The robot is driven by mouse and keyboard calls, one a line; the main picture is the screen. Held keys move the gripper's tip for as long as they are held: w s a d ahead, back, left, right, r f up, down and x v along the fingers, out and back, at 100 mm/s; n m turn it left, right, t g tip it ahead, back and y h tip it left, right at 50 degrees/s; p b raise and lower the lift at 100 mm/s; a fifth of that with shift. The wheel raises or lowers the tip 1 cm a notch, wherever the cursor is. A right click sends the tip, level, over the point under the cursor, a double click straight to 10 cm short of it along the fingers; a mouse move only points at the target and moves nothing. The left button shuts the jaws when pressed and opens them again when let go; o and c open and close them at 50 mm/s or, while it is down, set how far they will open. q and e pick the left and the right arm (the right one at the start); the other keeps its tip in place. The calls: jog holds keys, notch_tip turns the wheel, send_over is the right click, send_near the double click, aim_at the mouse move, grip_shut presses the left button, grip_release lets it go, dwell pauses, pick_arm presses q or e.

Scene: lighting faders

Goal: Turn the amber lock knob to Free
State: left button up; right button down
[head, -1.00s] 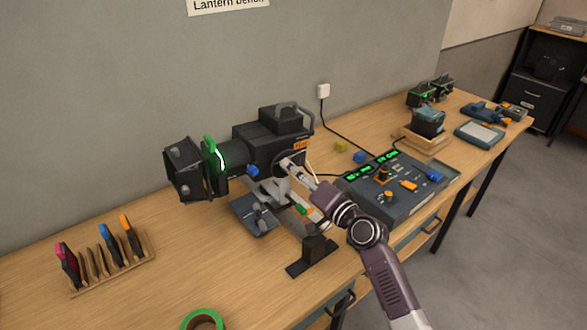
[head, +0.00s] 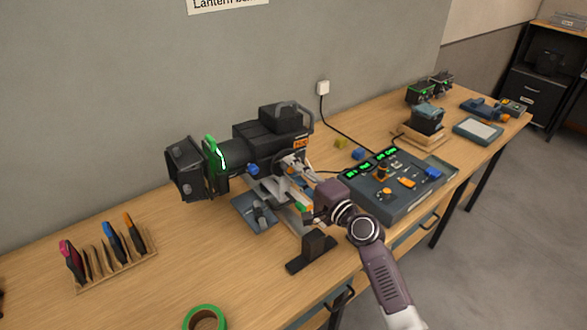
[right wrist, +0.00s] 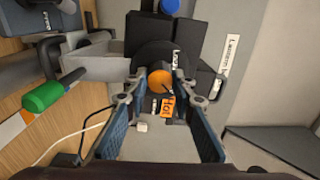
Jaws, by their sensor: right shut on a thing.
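The black stage lantern (head: 258,140) stands on the bench with an orange label on its side. In the right wrist view the round amber knob (right wrist: 160,83) sits on the lantern's dark round boss, with a dark pointer line pointing toward the lower right. Beside it is an orange label (right wrist: 168,107), only partly readable. My right gripper (right wrist: 160,88) is shut on the amber knob, a fingertip on each side. In the head view the right gripper (head: 294,167) is against the lantern's near side and hides the knob. My left gripper is out of view.
A fader console (head: 395,195) with green displays is right of the lantern. A green handle (right wrist: 43,97) and a pale cable are close left of the gripper in the wrist view. A filter rack (head: 112,265) and green tape roll (head: 205,318) lie on the left bench.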

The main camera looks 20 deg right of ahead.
dwell(0.4)
jog(key=c, duration=1.6)
grip_release()
jog(key=v, duration=1.2)
